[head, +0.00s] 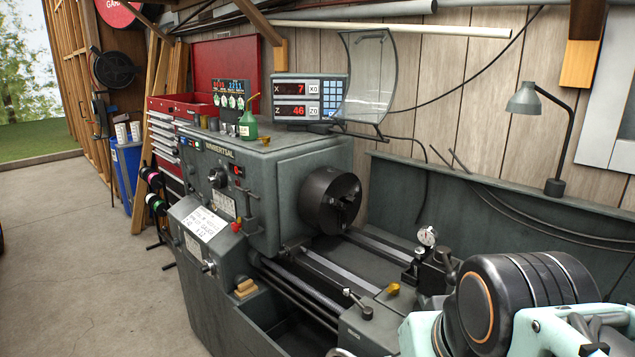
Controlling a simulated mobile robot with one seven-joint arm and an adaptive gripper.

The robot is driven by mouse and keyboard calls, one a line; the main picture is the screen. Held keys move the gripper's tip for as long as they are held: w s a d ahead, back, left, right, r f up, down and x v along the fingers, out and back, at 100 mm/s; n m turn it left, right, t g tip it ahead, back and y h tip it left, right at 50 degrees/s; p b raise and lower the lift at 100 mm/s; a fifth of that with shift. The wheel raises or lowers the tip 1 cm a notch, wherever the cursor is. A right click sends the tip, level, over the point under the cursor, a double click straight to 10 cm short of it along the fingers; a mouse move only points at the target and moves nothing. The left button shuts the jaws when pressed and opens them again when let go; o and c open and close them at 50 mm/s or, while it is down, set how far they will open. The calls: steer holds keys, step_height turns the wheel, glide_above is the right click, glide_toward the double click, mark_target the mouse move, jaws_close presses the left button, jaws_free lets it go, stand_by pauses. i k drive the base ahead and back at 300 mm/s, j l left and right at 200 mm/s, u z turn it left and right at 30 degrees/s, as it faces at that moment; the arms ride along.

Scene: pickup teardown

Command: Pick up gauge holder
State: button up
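The gauge holder (415,267) appears to be the small dark stand on the lathe carriage, right of the chuck. A round white-faced dial gauge (428,236) sits at its top. Dark tool-post parts stand close beside it on the right, and I cannot tell whether they touch it. My arm fills the lower right corner, in front of and to the right of the holder. My gripper's fingers do not show, so its opening and anything in it are hidden.
The grey lathe's chuck (331,200) is left of the gauge. Small yellow pieces (393,289) and a lever (357,303) are on the carriage in front. A desk lamp (541,130) stands behind right. A digital readout (308,98) and green oil can (248,124) top the headstock.

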mark_target(427, 236)
steer(key=i+j, duration=0.5)
steer(key=j, duration=0.2)
steer(key=j+z, duration=0.15)
steer(key=z, duration=0.25)
steer(key=i+j+z, duration=0.1)
steer(key=z, duration=0.3)
